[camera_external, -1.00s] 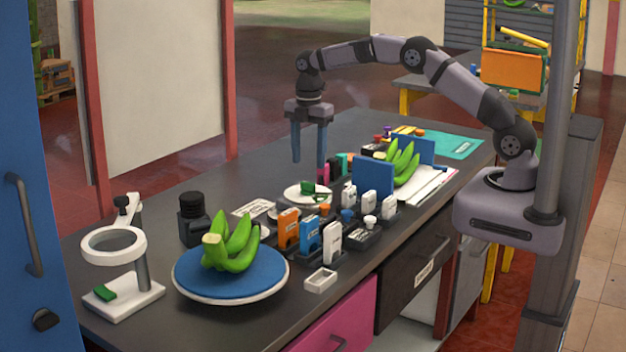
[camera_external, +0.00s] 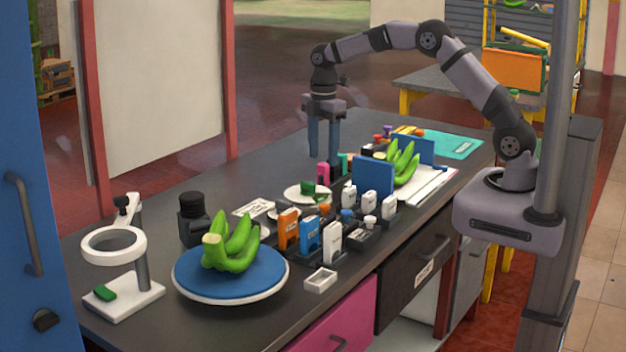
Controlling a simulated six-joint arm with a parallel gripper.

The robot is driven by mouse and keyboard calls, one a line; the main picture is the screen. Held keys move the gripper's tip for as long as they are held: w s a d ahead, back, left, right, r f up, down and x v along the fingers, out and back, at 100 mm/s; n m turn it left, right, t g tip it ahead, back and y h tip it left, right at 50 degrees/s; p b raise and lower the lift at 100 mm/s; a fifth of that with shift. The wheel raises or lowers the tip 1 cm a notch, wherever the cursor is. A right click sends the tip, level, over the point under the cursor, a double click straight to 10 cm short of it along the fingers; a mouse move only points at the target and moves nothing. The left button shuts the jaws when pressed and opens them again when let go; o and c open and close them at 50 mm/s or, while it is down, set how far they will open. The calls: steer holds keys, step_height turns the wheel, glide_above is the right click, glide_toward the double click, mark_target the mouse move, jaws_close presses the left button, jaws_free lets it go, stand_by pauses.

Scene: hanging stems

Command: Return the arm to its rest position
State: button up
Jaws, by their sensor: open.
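My gripper (camera_external: 323,150) points down with its two blue-grey fingers apart and nothing between them. It hangs above the far part of the dark worktable, behind the white plate (camera_external: 296,193) with a small green piece (camera_external: 308,187). My arm arches up and back to its base at the right edge of the table. The right fingertip overlaps the small pink and dark items in this view; whether it touches them I cannot tell.
Green bananas (camera_external: 232,243) lie on a blue round plate (camera_external: 200,280) in front. More bananas (camera_external: 402,163) lie by blue panels (camera_external: 372,180). Small boxes (camera_external: 310,235) crowd the middle. A ring magnifier stand (camera_external: 113,245) is at left. The table's far left is clear.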

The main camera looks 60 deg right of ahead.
steer(key=s+d+f+m, duration=0.1)
steer(key=s+m, duration=0.6)
steer(key=s, duration=0.7)
steer(key=s+d+f+m, duration=0.1)
steer(key=s+f+m, duration=0.2)
steer(key=s+m, duration=0.4)
steer(key=s, duration=0.8)
steer(key=shift+d+m, duration=0.15)
steer(key=shift+m, duration=0.15)
